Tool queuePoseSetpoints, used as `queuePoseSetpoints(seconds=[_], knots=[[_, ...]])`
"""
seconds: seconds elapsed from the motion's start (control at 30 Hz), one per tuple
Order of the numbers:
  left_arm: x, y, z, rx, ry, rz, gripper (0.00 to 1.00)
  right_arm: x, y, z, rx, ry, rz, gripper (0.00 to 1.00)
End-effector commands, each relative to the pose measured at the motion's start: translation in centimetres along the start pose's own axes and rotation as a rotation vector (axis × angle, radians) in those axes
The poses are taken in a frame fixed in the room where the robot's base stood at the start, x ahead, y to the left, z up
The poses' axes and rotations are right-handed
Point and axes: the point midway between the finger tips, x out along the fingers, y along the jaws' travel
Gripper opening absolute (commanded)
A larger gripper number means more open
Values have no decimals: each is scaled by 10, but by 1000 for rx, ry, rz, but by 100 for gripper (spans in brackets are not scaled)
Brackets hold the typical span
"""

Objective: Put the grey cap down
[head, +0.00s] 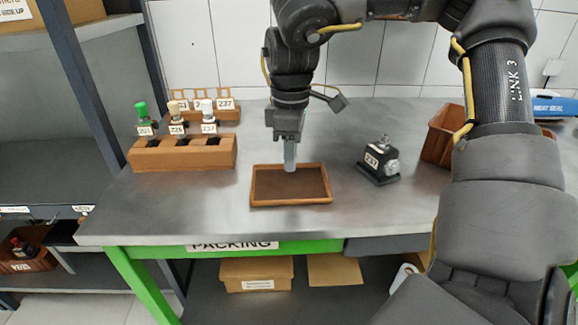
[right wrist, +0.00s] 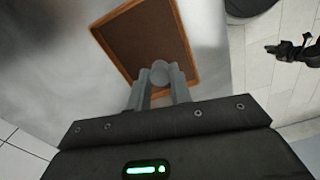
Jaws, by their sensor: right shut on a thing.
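My right gripper (head: 290,162) points down over the brown tray (head: 257,204) on the steel bench. In the right wrist view, the round grey cap (right wrist: 160,72) sits between the two fingertips of the right gripper (right wrist: 161,84), which is shut on it. The tray (right wrist: 185,42) lies beyond the cap in that view, with a bare brown floor. I cannot tell whether the cap touches the tray floor.
A wooden rack (head: 185,155) with several labelled bottles stands left of the tray. A small black and silver pump (head: 380,160) sits right of it. A brown bin (head: 438,138) stands farther right, partly behind my arm. The bench front is clear.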

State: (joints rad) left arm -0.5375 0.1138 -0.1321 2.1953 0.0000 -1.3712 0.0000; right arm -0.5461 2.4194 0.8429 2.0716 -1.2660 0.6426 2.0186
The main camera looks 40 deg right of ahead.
Motion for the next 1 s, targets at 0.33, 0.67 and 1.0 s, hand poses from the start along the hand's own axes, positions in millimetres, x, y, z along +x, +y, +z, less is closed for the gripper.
queuePoseSetpoints(seconds=[0.33,0.67,1.0], knots=[[1,0,0,0,0,0,26,14,12,-4,-1,1,0,0],[-2,0,0,-1,-3,0,26,50,16,-3,0,0,-2,0],[-5,0,0,-2,1,0,26,52,16,-3,1,1,0,0]])
